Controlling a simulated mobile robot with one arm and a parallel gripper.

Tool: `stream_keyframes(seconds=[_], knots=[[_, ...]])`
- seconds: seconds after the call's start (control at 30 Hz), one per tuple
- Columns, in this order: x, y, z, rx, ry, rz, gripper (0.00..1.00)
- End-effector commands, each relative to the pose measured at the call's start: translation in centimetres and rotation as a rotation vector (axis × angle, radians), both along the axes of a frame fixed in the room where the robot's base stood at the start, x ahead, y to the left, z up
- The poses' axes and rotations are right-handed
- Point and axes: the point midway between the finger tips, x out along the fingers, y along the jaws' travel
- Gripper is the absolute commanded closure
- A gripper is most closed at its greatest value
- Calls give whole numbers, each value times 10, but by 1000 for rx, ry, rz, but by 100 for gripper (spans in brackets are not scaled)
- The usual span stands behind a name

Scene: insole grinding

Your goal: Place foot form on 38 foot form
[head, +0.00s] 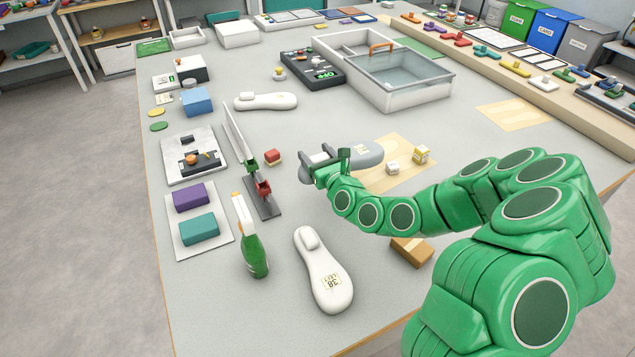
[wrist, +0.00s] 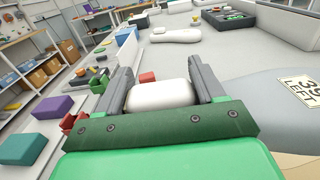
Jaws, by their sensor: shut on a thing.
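A grey foot form (head: 369,154) with a label lies at my gripper above the middle of the table. In the wrist view its label (wrist: 304,88) appears to read 39 LEFT. My gripper (head: 330,160) is shut on its white raised block, seen between the two fingers (wrist: 160,92) in the wrist view. The white 38 foot form (head: 325,275) lies on the table nearer the front, label up, with a raised block at its far end. It is apart from my gripper. The underside of the grey form is hidden.
A green spray bottle (head: 250,240) stands left of the 38 form. A dark stand with a red clamp (head: 263,188) and a red block (head: 272,157) are near. A brown block (head: 411,250) lies to the right. Another white form (head: 265,101) lies farther back.

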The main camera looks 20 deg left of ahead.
Motion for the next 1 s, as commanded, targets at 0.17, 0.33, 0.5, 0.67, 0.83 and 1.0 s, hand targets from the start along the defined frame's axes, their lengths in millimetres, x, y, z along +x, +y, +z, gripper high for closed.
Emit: stream_keyframes(seconds=[0.17,0.33,0.5,0.67,0.83,1.0], knots=[[-7,3,22,1,-5,52,77],[-30,9,53,-2,-8,182,77],[-67,13,75,-7,-7,349,77],[-101,11,83,-6,-4,493,77],[-138,6,85,-6,-2,639,77],[-182,-7,79,-7,2,808,77]])
